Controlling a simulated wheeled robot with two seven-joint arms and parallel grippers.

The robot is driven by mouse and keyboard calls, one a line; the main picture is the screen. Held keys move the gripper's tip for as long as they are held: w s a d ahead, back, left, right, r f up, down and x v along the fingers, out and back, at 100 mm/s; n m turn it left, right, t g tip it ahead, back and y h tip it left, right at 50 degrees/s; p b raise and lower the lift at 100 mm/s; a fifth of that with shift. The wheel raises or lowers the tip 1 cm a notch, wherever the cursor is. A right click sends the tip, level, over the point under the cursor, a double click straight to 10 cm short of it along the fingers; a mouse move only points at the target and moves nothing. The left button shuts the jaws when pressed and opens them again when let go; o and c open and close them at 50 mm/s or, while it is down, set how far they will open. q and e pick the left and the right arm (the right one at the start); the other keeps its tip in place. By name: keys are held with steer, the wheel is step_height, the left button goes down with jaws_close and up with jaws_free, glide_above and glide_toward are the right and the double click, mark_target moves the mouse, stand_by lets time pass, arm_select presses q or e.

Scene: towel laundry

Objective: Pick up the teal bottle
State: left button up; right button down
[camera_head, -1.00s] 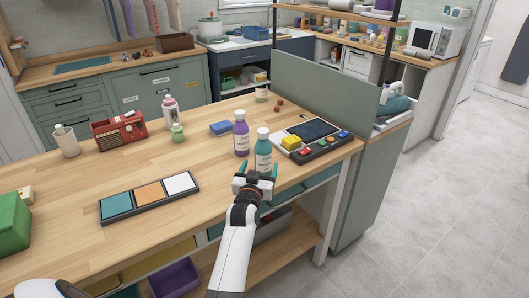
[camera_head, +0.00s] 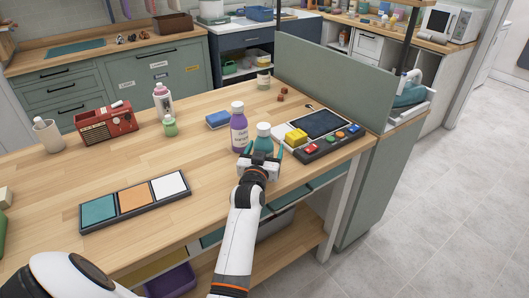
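The teal bottle (camera_head: 263,144) stands upright near the front right part of the wooden table, in front of the purple bottle (camera_head: 239,133). My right gripper (camera_head: 263,152) reaches it from the front, with its teal fingertips apart, one on each side of the bottle. The fingers look open, with some room beside the bottle; contact is not clear. The gripper hides the bottle's lower part. My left arm shows at the bottom left, but its gripper is out of view.
A blue sponge (camera_head: 217,119) lies behind left. A three-colour tray (camera_head: 92,229) lies at left front. A green divider (camera_head: 335,90) borders the table's back right.

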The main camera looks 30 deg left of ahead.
arm_select(q)
steer(key=shift+s+d+r, duration=0.15)
steer(key=shift+s+r, duration=0.05)
steer(key=shift+s, duration=0.05)
steer(key=shift+c, duration=1.4)
steer(key=shift+f, duration=0.1)
steer(key=shift+c, duration=1.4)
steer(key=shift+w+f, duration=0.15)
steer(key=c, duration=0.3)
steer(key=shift+c, duration=1.4)
arm_select(e)
steer(key=shift+s+d+f, duration=0.1)
steer(key=shift+s+d, duration=0.05)
steer(key=shift+s, duration=0.45)
steer(key=shift+s+d, duration=0.15)
steer(key=shift+s, duration=0.45)
steer(key=shift+w, duration=0.1)
